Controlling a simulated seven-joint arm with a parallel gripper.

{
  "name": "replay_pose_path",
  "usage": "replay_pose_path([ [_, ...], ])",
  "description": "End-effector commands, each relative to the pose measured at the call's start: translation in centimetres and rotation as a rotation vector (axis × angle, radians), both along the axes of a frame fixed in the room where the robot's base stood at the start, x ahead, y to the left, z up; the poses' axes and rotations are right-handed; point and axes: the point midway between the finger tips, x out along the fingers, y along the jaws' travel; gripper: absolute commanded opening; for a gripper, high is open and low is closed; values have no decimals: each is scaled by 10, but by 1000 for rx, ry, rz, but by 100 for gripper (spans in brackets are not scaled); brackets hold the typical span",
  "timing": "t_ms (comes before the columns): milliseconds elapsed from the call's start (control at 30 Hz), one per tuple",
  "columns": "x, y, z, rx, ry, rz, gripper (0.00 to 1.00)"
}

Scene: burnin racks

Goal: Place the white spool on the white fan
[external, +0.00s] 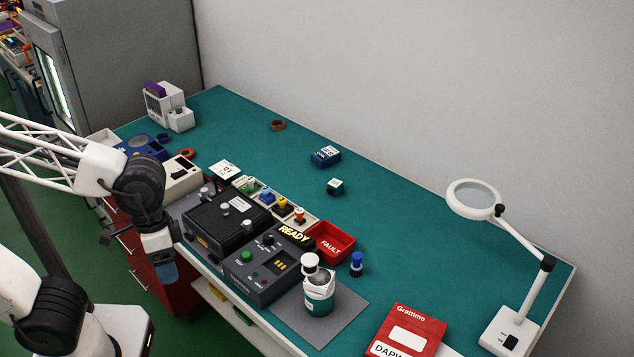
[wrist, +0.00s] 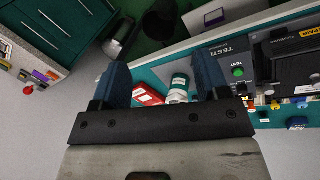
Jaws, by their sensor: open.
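A boxy white unit with a grille-like front (external: 157,106), which may be the white fan, stands at the far left of the bench in the external view, with a purple piece on top. A smaller white block stands against its right side. A white round-topped piece (external: 310,261), possibly the white spool, sits at the top of a teal and white container (external: 319,303); I cannot tell whether it is separate. The container also shows between my fingers in the wrist view (wrist: 179,84).
Dark test units (external: 262,270) and a black case (external: 228,222) crowd the front middle. A red FAULT bin (external: 331,243), a blue knob-like piece (external: 356,264), a red box (external: 407,330) and a magnifier lamp (external: 508,325) lie rightward. The bench's back strip is mostly clear.

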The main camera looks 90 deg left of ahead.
Motion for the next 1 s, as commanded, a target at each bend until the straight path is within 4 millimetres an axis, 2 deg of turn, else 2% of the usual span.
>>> replay_pose_path([
  [100,-23,-4,4,101,-71,-144,69],
  [333,-47,-4,8,231,-156,-328,69],
  [1000,-52,-4,8,261,-174,-368,69],
])
